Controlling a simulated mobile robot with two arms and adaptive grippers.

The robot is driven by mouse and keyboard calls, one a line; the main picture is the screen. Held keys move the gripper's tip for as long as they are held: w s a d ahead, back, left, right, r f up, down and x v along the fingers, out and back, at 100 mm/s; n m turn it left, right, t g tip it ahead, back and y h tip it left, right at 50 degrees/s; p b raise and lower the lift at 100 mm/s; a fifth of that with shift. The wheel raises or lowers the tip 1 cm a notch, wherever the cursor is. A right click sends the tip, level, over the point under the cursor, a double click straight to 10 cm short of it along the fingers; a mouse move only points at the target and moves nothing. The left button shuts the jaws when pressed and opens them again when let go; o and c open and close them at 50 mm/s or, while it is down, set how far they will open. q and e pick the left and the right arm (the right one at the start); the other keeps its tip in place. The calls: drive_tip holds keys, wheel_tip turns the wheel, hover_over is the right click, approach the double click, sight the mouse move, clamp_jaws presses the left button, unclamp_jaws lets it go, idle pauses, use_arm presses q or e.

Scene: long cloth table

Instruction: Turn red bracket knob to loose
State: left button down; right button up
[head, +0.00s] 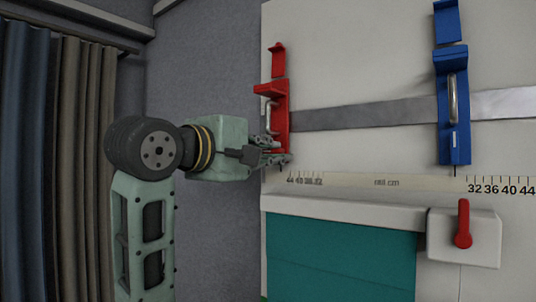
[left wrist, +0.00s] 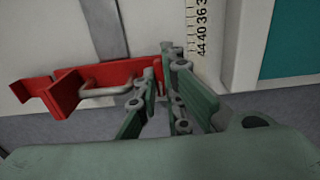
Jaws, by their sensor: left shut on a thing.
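The red bracket (head: 279,120) stands at the left edge of the pale panel and carries a bent metal handle (head: 270,117). In the left wrist view, the red bracket (left wrist: 68,90) lies across the left side, with its handle (left wrist: 105,89) facing me. My left gripper (head: 277,155) is at the bracket's lower end in the head view. In the left wrist view, the fingers (left wrist: 166,100) are closed around the bracket's near end. The knob between them is hidden, so its turn position cannot be told. My right gripper is not in view.
A blue bracket (head: 452,105) stands to the right on the same grey metal strip (head: 370,113). A printed scale (head: 385,182) runs below. A red lever (head: 463,225) sits on a white box (head: 485,245) at lower right. Curtains (head: 60,150) hang at far left.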

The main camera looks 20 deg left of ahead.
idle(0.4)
use_arm(q)
drive_tip(key=c, duration=1.9)
unclamp_jaws()
drive_tip(key=shift+o, duration=0.2)
drive_tip(key=shift+s, duration=0.1)
drive_tip(key=v, duration=0.7)
drive_tip(key=shift+s+a, duration=0.15)
drive_tip(key=shift+s, duration=0.2)
